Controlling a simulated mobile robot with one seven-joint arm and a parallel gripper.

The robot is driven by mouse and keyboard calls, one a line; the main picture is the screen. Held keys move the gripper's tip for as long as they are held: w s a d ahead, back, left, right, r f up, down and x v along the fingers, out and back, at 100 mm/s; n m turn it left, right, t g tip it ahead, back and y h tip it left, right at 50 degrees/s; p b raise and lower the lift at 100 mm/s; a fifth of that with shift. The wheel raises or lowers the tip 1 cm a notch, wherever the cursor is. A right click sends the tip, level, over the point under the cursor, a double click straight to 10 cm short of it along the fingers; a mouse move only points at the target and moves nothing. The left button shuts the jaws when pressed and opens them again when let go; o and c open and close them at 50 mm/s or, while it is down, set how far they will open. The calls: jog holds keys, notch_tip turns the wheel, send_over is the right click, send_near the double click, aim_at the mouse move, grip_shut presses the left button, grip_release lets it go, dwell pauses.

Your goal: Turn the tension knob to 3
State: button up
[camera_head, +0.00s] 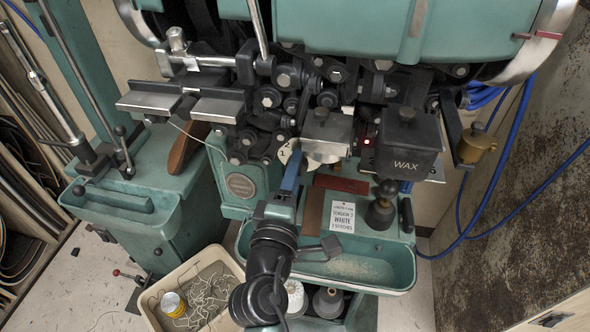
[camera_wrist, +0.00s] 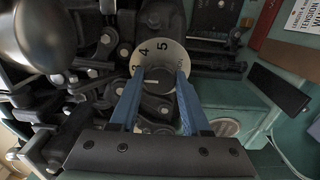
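The tension knob (camera_wrist: 158,78) is a small dark knob at the centre of a cream dial plate (camera_wrist: 160,54). In the wrist view the numbers 4 and 5 read clearly on the plate, and a 3 is partly covered by a finger. Contact with the knob is not clear. A pale mark shows on the knob; the setting it points to cannot be read. My gripper (camera_head: 292,158) partly hides the dial in the head view.
Dark linkages and bolts crowd the dial. A wax pot (camera_head: 406,145) and a black ball-topped handle (camera_head: 383,205) stand to the right. A green tray (camera_head: 345,268) lies below. A bin of thread (camera_head: 190,295) is on the floor.

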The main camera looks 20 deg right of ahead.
jog(key=o, duration=0.5)
jog(key=shift+c, duration=0.2)
jog(key=shift+s, duration=0.1)
jog(key=b+v, duration=0.2)
jog(key=v, duration=1)
jog(key=shift+s+a+b, duration=0.25)
jog(key=shift+s+b, duration=0.05)
